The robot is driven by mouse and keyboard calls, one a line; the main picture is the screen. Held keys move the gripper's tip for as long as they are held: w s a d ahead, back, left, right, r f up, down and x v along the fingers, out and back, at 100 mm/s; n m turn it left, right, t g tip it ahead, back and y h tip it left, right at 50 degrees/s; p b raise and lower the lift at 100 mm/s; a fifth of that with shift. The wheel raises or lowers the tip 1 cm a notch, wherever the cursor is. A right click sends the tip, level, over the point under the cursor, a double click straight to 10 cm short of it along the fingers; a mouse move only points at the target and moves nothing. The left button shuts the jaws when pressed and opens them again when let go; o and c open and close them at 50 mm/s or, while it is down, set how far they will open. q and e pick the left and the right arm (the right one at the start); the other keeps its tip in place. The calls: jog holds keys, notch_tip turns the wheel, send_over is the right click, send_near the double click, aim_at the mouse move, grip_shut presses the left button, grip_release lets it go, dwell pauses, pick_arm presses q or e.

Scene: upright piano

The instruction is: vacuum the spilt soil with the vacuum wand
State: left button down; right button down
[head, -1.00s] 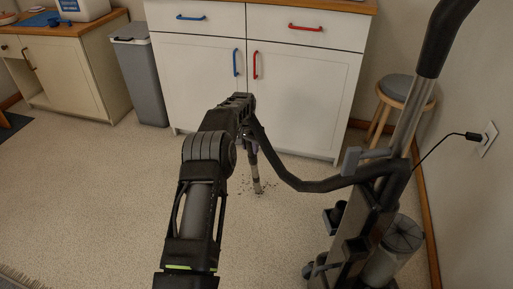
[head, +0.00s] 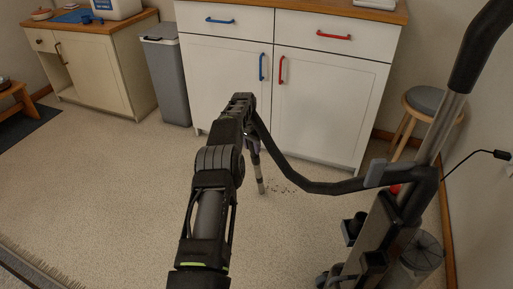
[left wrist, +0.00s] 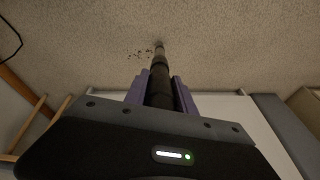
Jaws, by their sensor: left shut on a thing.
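My left gripper (head: 250,140) is shut on the vacuum wand (head: 260,178), which points down with its tip at the floor. In the left wrist view the purple fingers of the left gripper (left wrist: 156,92) hold the dark wand (left wrist: 160,66) between them. The spilt soil (head: 282,187) lies as dark specks on the floor just right of the wand tip; in the left wrist view the soil (left wrist: 143,54) is just left of the tip. A dark hose runs from the wand to the upright vacuum (head: 385,235) at the right. My right gripper is not in view.
A white cabinet (head: 320,100) stands behind the soil. A grey bin (head: 168,80) is to its left and a stool (head: 425,108) to its right. A black cord runs to the right wall. The floor on the left is clear.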

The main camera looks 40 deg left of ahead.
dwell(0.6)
pick_arm(q)
jog(key=w+d, duration=0.2)
jog(key=d, duration=0.4)
jog(key=shift+d+p, duration=0.15)
jog(key=shift+p, duration=0.25)
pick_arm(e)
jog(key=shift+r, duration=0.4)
pick_arm(q)
jog(key=shift+w, duration=0.1)
dwell(0.7)
